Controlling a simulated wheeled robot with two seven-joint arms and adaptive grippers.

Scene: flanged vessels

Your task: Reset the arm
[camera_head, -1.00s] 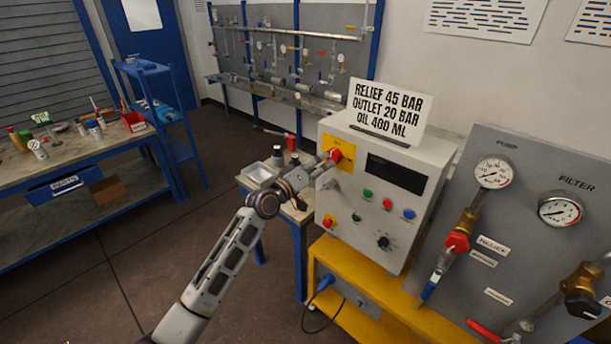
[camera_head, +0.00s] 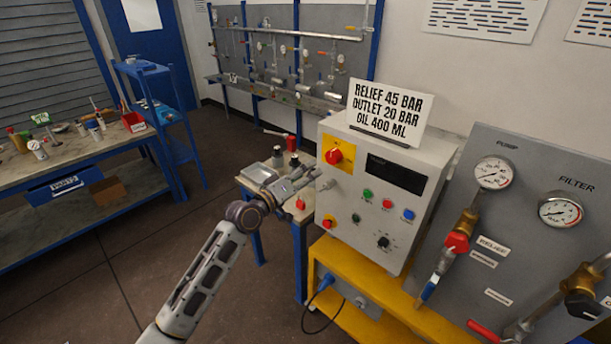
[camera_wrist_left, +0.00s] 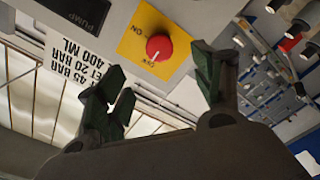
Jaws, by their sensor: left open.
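The red rotary knob (camera_head: 334,156) sits on a yellow plate on the front of the grey control box (camera_head: 404,222). My left gripper (camera_head: 308,179) is to the left of the box and a little below the knob, apart from it. In the left wrist view the gripper (camera_wrist_left: 160,72) is open, its two dark green-padded fingers spread with nothing between them. The knob (camera_wrist_left: 159,47) shows beyond the gap between the fingers, with its yellow plate around it. My right gripper is not in view.
A small table (camera_head: 245,184) with a tray and bottles stands behind my left gripper. A yellow stand (camera_head: 338,262) carries the control box. A grey gauge panel (camera_head: 540,225) with valves stands at the right. A workbench (camera_head: 75,160) is at the left, with open floor between.

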